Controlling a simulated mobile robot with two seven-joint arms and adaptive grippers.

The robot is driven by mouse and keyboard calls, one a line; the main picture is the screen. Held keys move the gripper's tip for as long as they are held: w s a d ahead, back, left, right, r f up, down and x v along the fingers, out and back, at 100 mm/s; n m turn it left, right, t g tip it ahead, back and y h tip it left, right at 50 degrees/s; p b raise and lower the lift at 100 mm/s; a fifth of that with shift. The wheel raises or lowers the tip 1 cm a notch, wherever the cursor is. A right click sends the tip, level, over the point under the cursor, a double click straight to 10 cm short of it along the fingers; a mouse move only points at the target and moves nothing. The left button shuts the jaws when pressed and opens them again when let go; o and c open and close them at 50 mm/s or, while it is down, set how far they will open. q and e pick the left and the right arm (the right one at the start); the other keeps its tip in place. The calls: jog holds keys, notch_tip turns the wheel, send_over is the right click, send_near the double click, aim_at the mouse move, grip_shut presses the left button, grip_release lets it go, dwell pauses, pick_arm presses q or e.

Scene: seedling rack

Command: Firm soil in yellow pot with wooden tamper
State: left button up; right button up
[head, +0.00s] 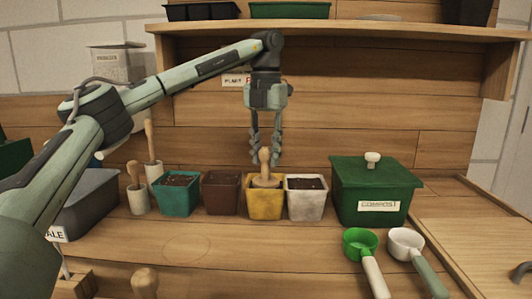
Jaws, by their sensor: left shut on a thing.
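The yellow pot (265,206) stands on the bench in a row of pots, between a brown pot and a white pot. The wooden tamper (265,182) is upright, with its round base at the mouth of the yellow pot. The base hides most of the soil, so I cannot tell how firmly it presses. My left gripper (265,158) points straight down from above and is shut on the tamper's knobbed handle. My right gripper is not in view.
The teal pot (177,196), brown pot (223,193) and white pot (306,200) stand close by. A green compost bin (372,185) is to the right, with green (360,243) and white (406,243) scoops in front. A shelf (340,30) overhangs behind.

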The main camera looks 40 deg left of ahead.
pick_arm(q)
jog(key=shift+r+p, duration=0.45)
jog(key=shift+r, duration=3.85)
